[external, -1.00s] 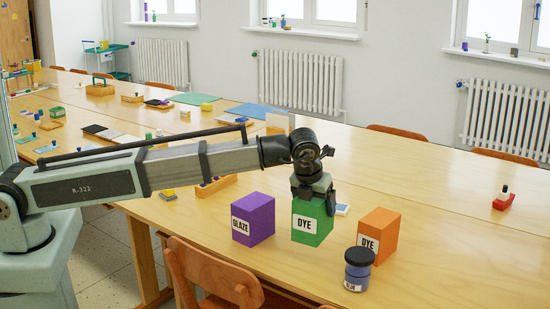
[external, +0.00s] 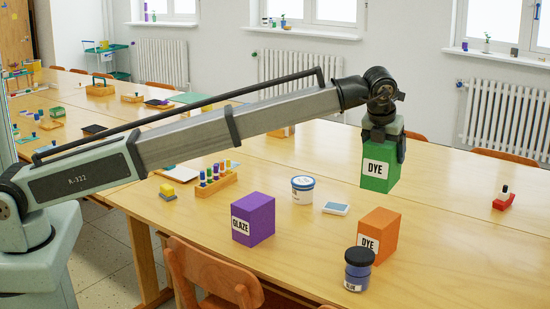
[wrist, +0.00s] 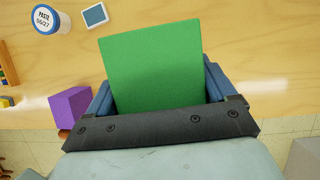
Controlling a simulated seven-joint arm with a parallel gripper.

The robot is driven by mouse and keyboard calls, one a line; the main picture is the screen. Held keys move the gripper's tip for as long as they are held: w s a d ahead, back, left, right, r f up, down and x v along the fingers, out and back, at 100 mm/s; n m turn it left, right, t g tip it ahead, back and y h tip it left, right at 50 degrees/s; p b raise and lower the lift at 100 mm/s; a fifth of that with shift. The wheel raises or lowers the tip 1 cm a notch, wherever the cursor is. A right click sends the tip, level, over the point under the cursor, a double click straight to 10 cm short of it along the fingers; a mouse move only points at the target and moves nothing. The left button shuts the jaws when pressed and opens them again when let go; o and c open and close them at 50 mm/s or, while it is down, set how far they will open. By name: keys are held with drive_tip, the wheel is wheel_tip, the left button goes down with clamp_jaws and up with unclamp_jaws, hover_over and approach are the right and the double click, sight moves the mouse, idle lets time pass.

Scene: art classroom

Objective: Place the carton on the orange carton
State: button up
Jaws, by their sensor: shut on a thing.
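The green carton (external: 379,166), with a white DYE label, hangs upright in the air in the external view. My gripper (external: 384,140) is shut on its upper part from above. In the wrist view the green carton (wrist: 152,65) fills the middle, between the two fingers of my gripper (wrist: 157,95). The orange carton (external: 379,235), also labelled DYE, stands upright on the table below the green carton, with a clear gap between them. Its lower left is partly hidden by a dark-lidded jar. The orange carton does not show in the wrist view.
A blue jar with a dark lid (external: 357,270) stands in front of the orange carton. The purple GLAZE carton (external: 253,219) stands to the left. A white tub (external: 302,190) and a small blue-topped pad (external: 336,208) lie behind.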

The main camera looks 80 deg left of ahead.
sight(382, 151)
drive_tip(key=shift+w+d+r+m, duration=0.15)
drive_tip(key=shift+w+m, duration=0.15)
drive_tip(key=shift+w, duration=0.35)
drive_tip(key=shift+s+f, duration=0.1)
drive_tip(key=shift+f, duration=4.9)
drive_tip(key=shift+f, duration=0.1)
drive_tip(key=o, duration=1.3)
drive_tip(key=shift+f, duration=0.1)
drive_tip(key=v, duration=1.2)
drive_tip(key=shift+s, duration=0.2)
